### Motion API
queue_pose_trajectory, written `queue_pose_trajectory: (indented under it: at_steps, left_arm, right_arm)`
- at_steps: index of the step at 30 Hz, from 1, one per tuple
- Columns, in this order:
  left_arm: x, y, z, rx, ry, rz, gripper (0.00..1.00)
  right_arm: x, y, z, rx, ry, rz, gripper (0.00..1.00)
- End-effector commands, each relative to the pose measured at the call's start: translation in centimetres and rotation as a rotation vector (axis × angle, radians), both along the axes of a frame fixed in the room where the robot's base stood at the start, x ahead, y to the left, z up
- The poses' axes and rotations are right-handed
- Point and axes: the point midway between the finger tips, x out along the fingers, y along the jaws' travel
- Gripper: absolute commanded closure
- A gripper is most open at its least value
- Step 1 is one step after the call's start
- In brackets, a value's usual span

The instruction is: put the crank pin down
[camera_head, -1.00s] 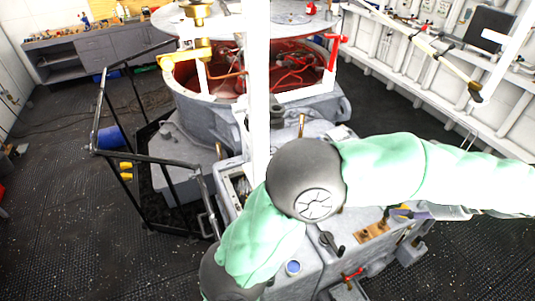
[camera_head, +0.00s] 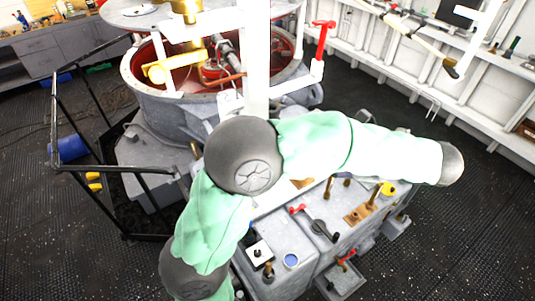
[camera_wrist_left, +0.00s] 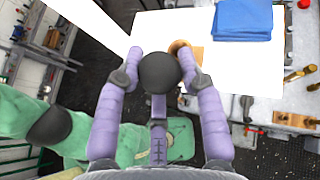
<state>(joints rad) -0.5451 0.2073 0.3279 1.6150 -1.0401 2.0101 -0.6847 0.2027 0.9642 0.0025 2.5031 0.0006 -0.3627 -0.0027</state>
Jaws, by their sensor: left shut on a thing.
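My left gripper (camera_wrist_left: 160,55) has purple fingers with dark joints and reaches over a white sheet in the left wrist view. It is shut on the crank pin (camera_wrist_left: 179,46), a brass-coloured piece showing beside the right fingertip. Most of the pin is hidden by the fingers and the dark rounded joint between them. I cannot tell whether the pin touches the sheet. In the head view my green-sleeved arm covers the middle, and neither the left gripper's fingertips nor the held pin can be made out. My right gripper is not in view.
A folded blue cloth (camera_wrist_left: 243,18) lies on the white sheet (camera_wrist_left: 255,62) beside the gripper. A grey machine deck (camera_head: 285,240) carries several brass posts, a black crank handle (camera_head: 323,230) and red levers. A white upright post (camera_head: 257,60) stands behind my elbow.

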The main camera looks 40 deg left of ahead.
Motion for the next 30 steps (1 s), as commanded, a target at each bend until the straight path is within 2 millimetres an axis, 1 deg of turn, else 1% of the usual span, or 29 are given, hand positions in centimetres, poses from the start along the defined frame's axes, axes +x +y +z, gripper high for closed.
queue_pose_trajectory:
  at_steps: [1, 6, 8, 12, 16, 17, 18, 19, 21, 26, 29, 30]
  left_arm:
    - [-0.2, 1.2, -0.5, -0.003, -0.003, 0.005, 1.00]
    - [-0.7, 4.6, -0.5, -0.003, -0.003, 0.005, 1.00]
    - [-0.9, 6.0, -0.1, -0.001, 0.000, 0.006, 1.00]
    - [-1.3, 9.2, 0.2, -0.001, 0.000, 0.006, 1.00]
    - [-1.7, 12.0, 0.2, -0.002, -0.001, 0.006, 1.00]
    - [-1.8, 12.4, 0.0, -0.001, 0.002, 0.004, 1.00]
    - [-1.7, 12.4, -1.0, 0.000, 0.006, 0.000, 1.00]
    - [-1.7, 12.5, -1.5, 0.000, 0.005, 0.000, 1.00]
    - [-1.7, 12.7, -2.3, -0.001, 0.004, 0.000, 1.00]
    - [-1.7, 13.0, -3.2, 0.000, 0.001, 0.000, 1.00]
    - [-1.8, 13.3, -4.4, -0.001, 0.004, 0.000, 1.00]
    - [-1.9, 13.6, -5.1, 0.000, 0.005, 0.001, 1.00]
  right_arm:
    - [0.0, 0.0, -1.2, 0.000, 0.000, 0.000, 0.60]
    - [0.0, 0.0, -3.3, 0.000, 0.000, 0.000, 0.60]
    - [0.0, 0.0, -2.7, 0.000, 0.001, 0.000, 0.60]
    - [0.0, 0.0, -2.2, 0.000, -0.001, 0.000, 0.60]
    - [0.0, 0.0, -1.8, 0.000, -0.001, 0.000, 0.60]
    - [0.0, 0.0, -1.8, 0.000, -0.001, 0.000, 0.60]
    - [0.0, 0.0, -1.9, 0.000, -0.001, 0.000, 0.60]
    - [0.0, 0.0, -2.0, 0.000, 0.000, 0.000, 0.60]
    - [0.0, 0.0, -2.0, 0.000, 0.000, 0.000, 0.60]
    - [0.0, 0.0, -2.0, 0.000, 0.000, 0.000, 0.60]
    - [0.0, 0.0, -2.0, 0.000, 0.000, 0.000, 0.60]
    - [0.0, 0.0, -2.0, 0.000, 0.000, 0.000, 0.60]
